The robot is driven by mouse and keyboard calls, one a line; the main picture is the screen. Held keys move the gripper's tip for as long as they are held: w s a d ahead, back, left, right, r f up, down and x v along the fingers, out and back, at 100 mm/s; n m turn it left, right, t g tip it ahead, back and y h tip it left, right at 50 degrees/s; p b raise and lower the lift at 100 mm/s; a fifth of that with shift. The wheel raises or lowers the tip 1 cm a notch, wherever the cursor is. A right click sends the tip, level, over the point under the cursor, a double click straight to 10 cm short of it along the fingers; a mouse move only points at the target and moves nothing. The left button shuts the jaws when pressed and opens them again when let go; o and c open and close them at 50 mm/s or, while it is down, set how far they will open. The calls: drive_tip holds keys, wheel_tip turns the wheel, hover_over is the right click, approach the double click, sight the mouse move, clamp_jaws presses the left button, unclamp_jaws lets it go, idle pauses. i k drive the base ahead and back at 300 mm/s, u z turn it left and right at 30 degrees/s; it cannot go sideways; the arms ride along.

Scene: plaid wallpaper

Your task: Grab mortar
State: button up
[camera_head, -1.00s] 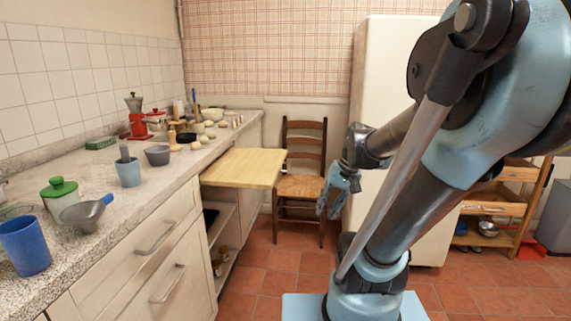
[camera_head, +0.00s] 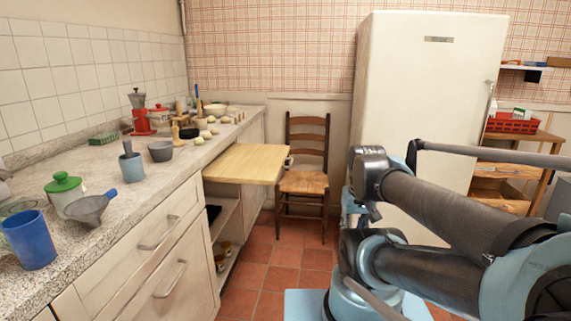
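The mortar appears to be the light blue-grey cup (camera_head: 132,168) with a dark pestle standing in it. It stands upright on the speckled counter at the left. My arm is at the right, well apart from the cup, with the chair and the pull-out board between them. The wrist end of my arm is in front of the fridge. My gripper's fingers cannot be made out clearly there, and whether they are open or shut does not show. Nothing is seen held.
A grey bowl (camera_head: 160,151) stands just behind the cup. A wooden board (camera_head: 245,164) juts from the counter beside a chair (camera_head: 303,182). A fridge (camera_head: 425,100) stands behind my arm.

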sight(162, 151)
drive_tip(key=u, duration=1.6)
drive_tip(key=k, duration=0.3)
drive_tip(key=z, duration=0.1)
